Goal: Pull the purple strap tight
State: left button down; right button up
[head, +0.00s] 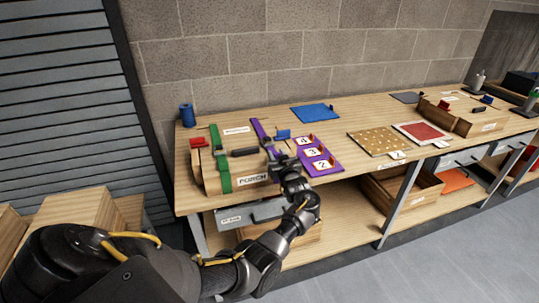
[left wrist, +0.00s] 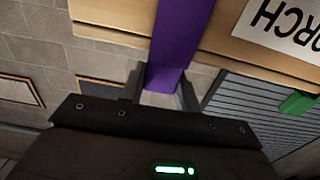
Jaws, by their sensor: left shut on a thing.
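The purple strap (head: 259,129) runs over the right part of a wooden crate labelled PORCH (head: 252,180) on the workbench. In the left wrist view the purple strap (left wrist: 176,36) hangs past the crate's wooden edge and runs down between my fingers. My left gripper (head: 276,156) is at the crate's front right end. In the left wrist view my left gripper (left wrist: 160,88) is shut on the strap's end. A green strap (head: 219,160) crosses the crate's left part. My right gripper is not in view.
A purple board with number cards (head: 328,171) lies just right of my gripper. A blue mat (head: 314,114) lies behind it, and a blue spool (head: 187,115) stands at the bench's back left. A pegboard (head: 376,143) and a red panel (head: 421,132) lie farther right.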

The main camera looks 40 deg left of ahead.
pick_arm(q)
jog(key=shift+f, duration=0.25)
jog(key=c, duration=1.5)
grip_release()
jog(key=shift+d, duration=0.1)
jog(key=shift+o, duration=2.4)
jog(key=shift+d+r, duration=0.1)
jog(key=shift+r, duration=0.05)
jog(key=shift+s, duration=0.1)
jog(key=shift+d, duration=0.1)
jog(key=b+v, duration=0.2)
jog(key=v, duration=0.8)
jog(key=shift+s+d, duration=0.2)
jog(key=shift+d, duration=0.05)
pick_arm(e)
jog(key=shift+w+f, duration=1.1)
